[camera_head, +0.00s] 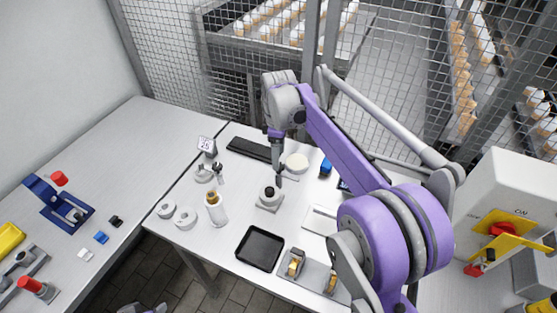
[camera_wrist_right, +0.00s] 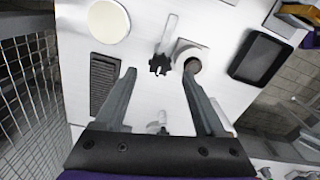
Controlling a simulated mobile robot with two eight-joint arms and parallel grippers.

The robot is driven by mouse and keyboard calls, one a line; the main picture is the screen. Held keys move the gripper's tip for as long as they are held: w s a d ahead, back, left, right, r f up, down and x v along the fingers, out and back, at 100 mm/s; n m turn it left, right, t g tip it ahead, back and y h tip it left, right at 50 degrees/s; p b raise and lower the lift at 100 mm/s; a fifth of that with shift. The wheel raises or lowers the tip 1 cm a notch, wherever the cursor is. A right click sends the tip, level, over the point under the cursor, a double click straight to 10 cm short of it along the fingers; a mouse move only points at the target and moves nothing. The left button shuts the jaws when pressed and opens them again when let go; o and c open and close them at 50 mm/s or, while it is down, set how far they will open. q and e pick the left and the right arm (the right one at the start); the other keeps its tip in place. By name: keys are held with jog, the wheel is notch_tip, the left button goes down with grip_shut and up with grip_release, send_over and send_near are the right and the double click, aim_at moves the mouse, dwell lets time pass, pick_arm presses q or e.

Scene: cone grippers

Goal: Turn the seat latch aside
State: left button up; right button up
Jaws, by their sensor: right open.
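The seat (camera_head: 268,203) is a small grey block with a round top on the white table. In the right wrist view the seat (camera_wrist_right: 187,48) shows a dark round opening. Beside it lies a pale flat bar with a black star-shaped knob (camera_wrist_right: 159,66), which looks like the latch. The knob is at the seat's edge and the bar points away toward the top of that view. My right gripper (camera_head: 278,172) points down over the knob and seat. Its fingers (camera_wrist_right: 160,72) are apart, one on each side of the knob, with nothing held. Contact cannot be told. My left gripper is not in view.
A black tray (camera_head: 243,261) is in front. A white bottle (camera_head: 216,209) and white rings (camera_head: 184,217) stand left. A mesh fence (camera_head: 180,60) bounds the back.

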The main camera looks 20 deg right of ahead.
notch_tip(320, 180, up, 7)
jog(key=shift+r, duration=0.15)
dwell(0.6)
